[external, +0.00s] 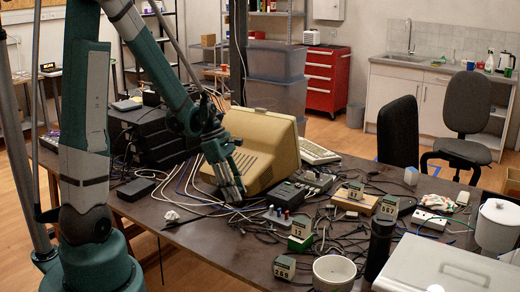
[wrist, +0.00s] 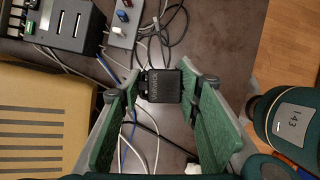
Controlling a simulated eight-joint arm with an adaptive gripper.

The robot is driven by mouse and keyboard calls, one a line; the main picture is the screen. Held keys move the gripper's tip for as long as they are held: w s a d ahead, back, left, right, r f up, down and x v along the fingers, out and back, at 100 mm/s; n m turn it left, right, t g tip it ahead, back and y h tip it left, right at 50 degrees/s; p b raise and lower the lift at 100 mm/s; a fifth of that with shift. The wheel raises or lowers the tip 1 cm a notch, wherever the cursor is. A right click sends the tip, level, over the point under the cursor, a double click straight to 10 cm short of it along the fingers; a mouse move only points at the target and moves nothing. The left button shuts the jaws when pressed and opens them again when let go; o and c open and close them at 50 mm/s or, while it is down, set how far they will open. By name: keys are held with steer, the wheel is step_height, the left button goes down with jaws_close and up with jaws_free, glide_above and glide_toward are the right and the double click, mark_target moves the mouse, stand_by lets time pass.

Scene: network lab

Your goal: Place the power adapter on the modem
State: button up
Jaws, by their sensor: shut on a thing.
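The power adapter (wrist: 166,86), a small black block with pale lettering, sits between the fingers of my gripper (wrist: 161,80) in the wrist view. My gripper is shut on it, and a dark cable runs up beyond it. In the external view my gripper (external: 232,191) points down in front of the beige monitor; the adapter is not clear there. A dark device with a panel and slots (wrist: 62,28) lies at upper left in the wrist view, and a flat black box (external: 136,189) lies on the table's left in the external view. I cannot tell which is the modem.
The beige monitor (external: 255,150) stands close behind my gripper. A grey strip with coloured plugs (external: 283,216) and tangled cables lie to the right. Stacked black units (external: 160,140) stand at left. The table's near left edge (external: 172,236) is mostly clear.

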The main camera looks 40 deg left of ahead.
steer(key=shift+a, duration=0.15)
steer(key=w+a+r+n+p, duration=0.1)
steer(key=w+a+n, duration=0.1)
steer(key=a, duration=1)
step_height(320, 180, up, 3)
steer(key=n+t+y+p, duration=0.1)
steer(key=n+t+p, duration=0.1)
steer(key=n+p, duration=0.15)
glide_above(140, 186)
steer(key=shift+s+a+n, duration=0.55)
steer(key=shift+s+a, duration=0.05)
steer(key=shift+a, duration=0.2)
steer(key=shift+f, duration=0.1)
steer(key=shift+f+b, duration=0.55)
steer(key=shift+f, duration=2.55)
steer(key=shift+f, duration=0.15)
steer(key=shift+f+b, duration=0.35)
steer(key=shift+f, duration=1.35)
